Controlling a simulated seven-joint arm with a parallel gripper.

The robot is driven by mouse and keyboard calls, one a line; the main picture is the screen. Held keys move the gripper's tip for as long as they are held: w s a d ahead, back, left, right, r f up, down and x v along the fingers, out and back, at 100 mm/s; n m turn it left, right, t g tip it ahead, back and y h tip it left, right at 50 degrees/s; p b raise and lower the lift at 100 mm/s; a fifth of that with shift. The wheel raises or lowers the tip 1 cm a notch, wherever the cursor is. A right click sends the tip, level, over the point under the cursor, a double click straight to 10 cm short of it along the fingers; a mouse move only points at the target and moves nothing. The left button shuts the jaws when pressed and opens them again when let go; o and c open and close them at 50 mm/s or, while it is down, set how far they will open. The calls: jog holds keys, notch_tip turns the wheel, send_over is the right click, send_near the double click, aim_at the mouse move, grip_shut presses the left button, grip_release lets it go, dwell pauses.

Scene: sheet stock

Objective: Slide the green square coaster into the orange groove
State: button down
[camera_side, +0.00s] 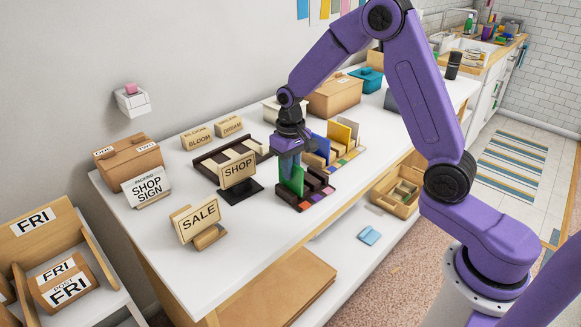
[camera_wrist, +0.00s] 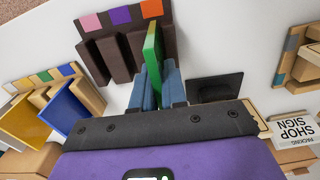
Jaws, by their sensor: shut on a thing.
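The green square coaster (camera_side: 292,178) stands upright, held from above between the blue fingers of my gripper (camera_side: 288,152). In the wrist view the coaster (camera_wrist: 153,50) shows as a narrow green edge, with the gripper fingers (camera_wrist: 157,90) on both sides of it. The dark brown slotted rack (camera_wrist: 122,50) carries pink, purple and orange label squares. The coaster lines up with the orange square (camera_wrist: 152,8), at the orange end of the rack, which also shows in the side view (camera_side: 317,180). Whether its lower edge is inside the orange groove cannot be told.
A light wooden rack (camera_side: 350,153) with blue, yellow and grey panels stands just behind. The SHOP sign (camera_side: 238,173) on its black base stands close to the left of the rack, and the SALE sign (camera_side: 198,220) is nearer the front. White table surface (camera_side: 275,240) is clear in front.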

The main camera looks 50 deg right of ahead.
jog(key=shift+f, duration=0.95)
dwell(0.6)
jog(key=c, duration=1.1)
grip_release()
jog(key=shift+r, duration=0.1)
jog(key=shift+r, duration=3.9)
